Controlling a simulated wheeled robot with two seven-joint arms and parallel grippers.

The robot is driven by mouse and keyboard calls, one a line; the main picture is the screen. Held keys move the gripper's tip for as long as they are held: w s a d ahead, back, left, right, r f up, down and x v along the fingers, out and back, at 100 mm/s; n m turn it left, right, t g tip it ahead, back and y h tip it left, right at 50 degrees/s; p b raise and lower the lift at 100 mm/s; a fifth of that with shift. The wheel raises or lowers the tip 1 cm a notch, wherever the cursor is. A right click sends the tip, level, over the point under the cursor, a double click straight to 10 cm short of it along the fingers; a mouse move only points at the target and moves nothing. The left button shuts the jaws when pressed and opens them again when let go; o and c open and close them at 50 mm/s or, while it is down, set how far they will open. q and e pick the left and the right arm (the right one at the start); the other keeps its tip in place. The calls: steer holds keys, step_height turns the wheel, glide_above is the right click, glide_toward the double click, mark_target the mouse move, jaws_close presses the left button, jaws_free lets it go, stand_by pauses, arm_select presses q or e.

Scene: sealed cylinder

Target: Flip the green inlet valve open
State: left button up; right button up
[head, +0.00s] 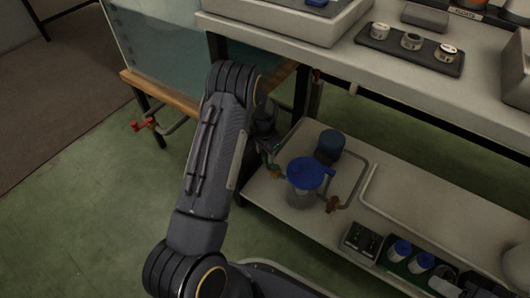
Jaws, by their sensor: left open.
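A clear cylinder (304,194) with a blue lid (310,170) stands upright on the low shelf. A small green part (275,169) shows at the end of the pipe just left of the cylinder; it looks like the green inlet valve, but its handle position is too small and dark to tell. My left gripper (268,146) is open, just above and left of the green part, partly hidden behind my own forearm. I cannot tell whether it touches the valve. An orange-brown fitting (333,204) sits on the pipe at the cylinder's right. My right gripper is not in view.
A dark blue container (330,144) stands behind the cylinder. A grey bent pipe (352,185) runs along the low shelf (280,213). A control box (360,240) and blue-capped jars (400,250) stand to the right. A red valve (145,125) is under the tank.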

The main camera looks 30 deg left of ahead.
mark_target(265, 155)
arm_select(q)
step_height(265, 155, up, 8)
steer(key=p, duration=0.3)
steer(key=shift+f, duration=0.1)
stand_by(0.4)
